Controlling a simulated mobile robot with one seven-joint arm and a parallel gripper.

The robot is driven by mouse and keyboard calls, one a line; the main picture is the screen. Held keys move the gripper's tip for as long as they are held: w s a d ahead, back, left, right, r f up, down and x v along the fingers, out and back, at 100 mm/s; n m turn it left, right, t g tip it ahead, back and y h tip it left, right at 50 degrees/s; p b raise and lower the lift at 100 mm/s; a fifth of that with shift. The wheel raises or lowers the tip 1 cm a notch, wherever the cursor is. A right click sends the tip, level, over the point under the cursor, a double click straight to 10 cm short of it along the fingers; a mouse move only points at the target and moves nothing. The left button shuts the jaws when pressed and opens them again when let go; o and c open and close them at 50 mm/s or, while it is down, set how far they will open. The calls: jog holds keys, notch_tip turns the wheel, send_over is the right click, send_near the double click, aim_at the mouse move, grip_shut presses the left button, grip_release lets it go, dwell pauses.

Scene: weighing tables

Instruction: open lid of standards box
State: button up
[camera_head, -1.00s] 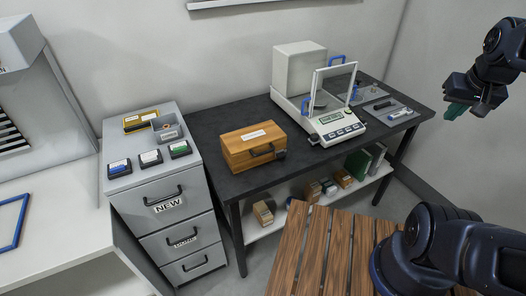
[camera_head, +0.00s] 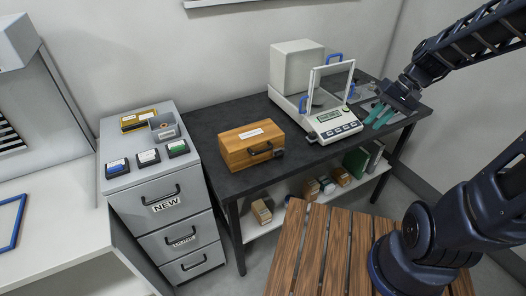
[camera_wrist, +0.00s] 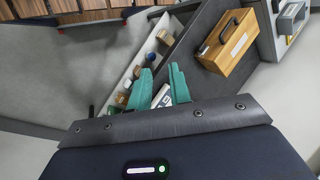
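The standards box is a wooden box (camera_head: 240,155) on the dark table, left of the balance. Its lid is down, with a white label on top, and a black handle is on its front. In the wrist view the box (camera_wrist: 223,58) shows at upper right, beyond my fingers. My gripper (camera_head: 376,119) has teal fingers and is in the air at the table's right front side, well to the right of the box. In the wrist view a gap shows between the fingers (camera_wrist: 161,80); they are open, with nothing held.
A balance (camera_head: 334,128) with a raised glass panel stands between box and gripper. A grey drawer cabinet (camera_head: 150,190) with small cases on top stands left of the table (camera_head: 205,122). A lower shelf (camera_head: 250,228) holds small boxes and binders.

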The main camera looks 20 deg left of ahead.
jog(key=w+a+f+g+y, duration=0.1)
jog(key=a+f+g+y, duration=0.1)
jog(key=a+f, duration=0.35)
jog(key=a+f+g+y, duration=0.2)
jog(key=a+g, duration=0.1)
jog(key=a, duration=0.5)
jog(key=m+y, duration=0.3)
jog(key=y, duration=0.2)
send_near(267, 150)
jog(key=x, duration=1.1)
jog(key=shift+s+a, duration=0.1)
jog(key=shift+a, duration=0.1)
grip_shut()
